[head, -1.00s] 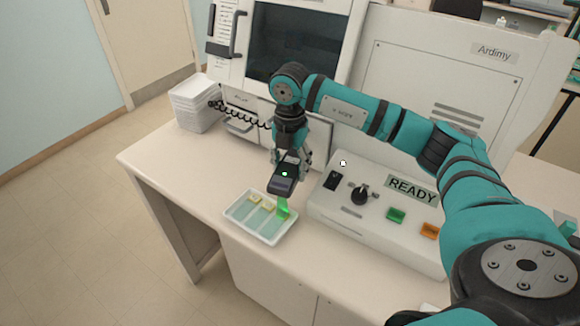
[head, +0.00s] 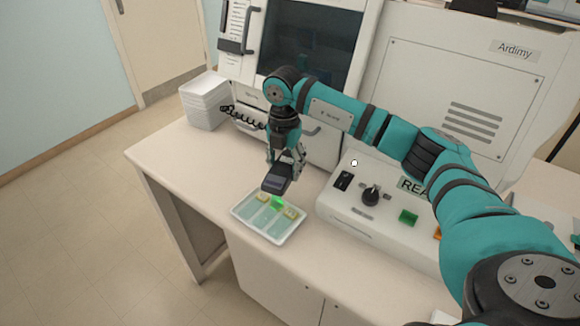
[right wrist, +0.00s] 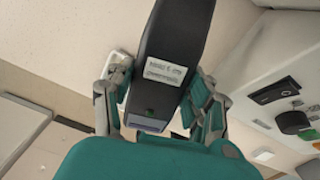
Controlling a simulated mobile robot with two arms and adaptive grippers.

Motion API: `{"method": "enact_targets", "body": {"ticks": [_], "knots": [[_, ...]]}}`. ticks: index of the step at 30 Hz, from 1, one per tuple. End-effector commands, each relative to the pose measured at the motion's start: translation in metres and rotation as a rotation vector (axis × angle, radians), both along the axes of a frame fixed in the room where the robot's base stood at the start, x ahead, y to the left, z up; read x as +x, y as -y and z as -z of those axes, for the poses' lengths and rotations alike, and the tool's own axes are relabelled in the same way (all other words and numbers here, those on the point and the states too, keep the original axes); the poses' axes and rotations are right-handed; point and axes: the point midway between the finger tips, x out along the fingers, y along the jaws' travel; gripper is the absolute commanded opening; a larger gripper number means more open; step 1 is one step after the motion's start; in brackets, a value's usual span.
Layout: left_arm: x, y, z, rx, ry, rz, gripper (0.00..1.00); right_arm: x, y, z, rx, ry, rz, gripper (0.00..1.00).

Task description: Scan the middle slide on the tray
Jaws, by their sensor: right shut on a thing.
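The white tray (head: 246,222) lies on the counter and holds slides side by side with pale yellowish labels at their far ends. The middle slide (head: 264,216) has a bright green light patch over its label end. The left slide label (head: 262,197) and right slide label (head: 291,213) show beside it. My right gripper (head: 283,167) is shut on a dark handheld scanner (head: 275,181), held above the tray's far edge. The right wrist view shows the scanner (right wrist: 172,50) with a white sticker between both fingers. My left gripper is not in view.
A control box (head: 340,215) with a knob and coloured buttons stands close right of the tray. A stack of white trays (head: 204,102) is at the back left. A large machine (head: 310,45) stands behind. The counter left of the tray is clear.

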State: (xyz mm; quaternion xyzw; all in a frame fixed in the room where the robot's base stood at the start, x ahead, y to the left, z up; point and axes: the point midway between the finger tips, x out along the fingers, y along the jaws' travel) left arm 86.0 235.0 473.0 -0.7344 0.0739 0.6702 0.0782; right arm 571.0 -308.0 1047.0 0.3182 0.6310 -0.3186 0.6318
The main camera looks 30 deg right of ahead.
Motion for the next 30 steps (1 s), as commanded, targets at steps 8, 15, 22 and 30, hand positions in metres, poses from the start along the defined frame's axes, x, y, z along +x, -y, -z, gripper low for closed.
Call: {"method": "enact_targets", "body": {"ticks": [8, 15, 22, 30], "knots": [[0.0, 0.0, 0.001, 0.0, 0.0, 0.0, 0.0, 0.002, -0.001, 0.0, 0.0, 0.001, 0.0, 0.14], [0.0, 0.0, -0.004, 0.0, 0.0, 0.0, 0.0, 0.002, -0.001, -0.006, 0.0, 0.002, 0.0, 0.14], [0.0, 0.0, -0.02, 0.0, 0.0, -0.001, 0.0, 0.002, -0.001, -0.028, 0.0, 0.001, 0.0, 0.14], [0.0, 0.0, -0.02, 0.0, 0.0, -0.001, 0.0, 0.002, -0.001, -0.03, 0.001, 0.001, 0.0, 0.14]]}}
